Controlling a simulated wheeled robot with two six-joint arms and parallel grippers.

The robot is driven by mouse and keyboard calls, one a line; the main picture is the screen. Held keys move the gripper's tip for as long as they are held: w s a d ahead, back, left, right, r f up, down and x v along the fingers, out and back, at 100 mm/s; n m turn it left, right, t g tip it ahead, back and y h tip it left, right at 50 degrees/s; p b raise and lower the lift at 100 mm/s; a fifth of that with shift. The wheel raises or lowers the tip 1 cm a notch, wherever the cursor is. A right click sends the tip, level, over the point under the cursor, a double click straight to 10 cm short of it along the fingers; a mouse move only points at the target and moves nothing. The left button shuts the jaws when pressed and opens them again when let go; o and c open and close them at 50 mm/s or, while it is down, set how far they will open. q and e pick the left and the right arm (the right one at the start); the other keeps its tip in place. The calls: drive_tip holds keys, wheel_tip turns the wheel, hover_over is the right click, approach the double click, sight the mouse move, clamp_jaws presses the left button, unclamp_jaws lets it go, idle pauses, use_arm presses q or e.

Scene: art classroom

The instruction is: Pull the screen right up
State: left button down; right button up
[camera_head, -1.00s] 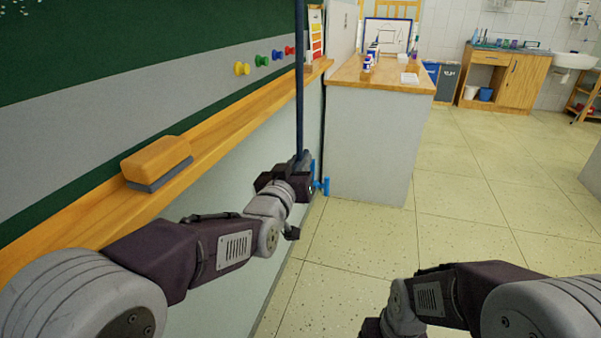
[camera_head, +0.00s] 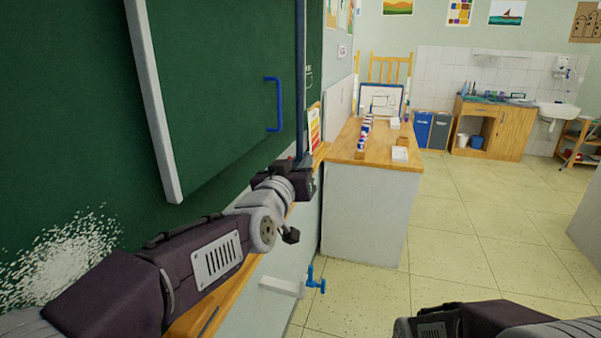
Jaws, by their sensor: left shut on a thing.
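My left gripper (camera_head: 305,180) is shut on the lower end of a slim dark blue pole (camera_head: 300,80). The pole stands upright and runs out of the top of the picture, so its upper end is hidden. No unrolled screen can be made out with certainty. A green panel (camera_head: 220,80) with a pale edge and a blue handle (camera_head: 274,104) shows at the upper left, left of the pole. My right arm shows at the lower right edge; its gripper is out of view.
The green chalkboard (camera_head: 90,150) fills the left, with a wooden ledge (camera_head: 240,300) below. A wooden-topped counter (camera_head: 340,155) stands close beyond my gripper. A blue tap-like part (camera_head: 315,280) juts out low. Open tiled floor (camera_head: 465,240) lies to the right.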

use_arm(q)
wheel_tip(320, 180, up, 40)
drive_tip(key=p, duration=3.4)
drive_tip(key=shift+f, duration=0.15)
drive_tip(key=shift+a, duration=0.1)
drive_tip(key=c, duration=1.4)
unclamp_jaws()
drive_tip(key=v, duration=0.9)
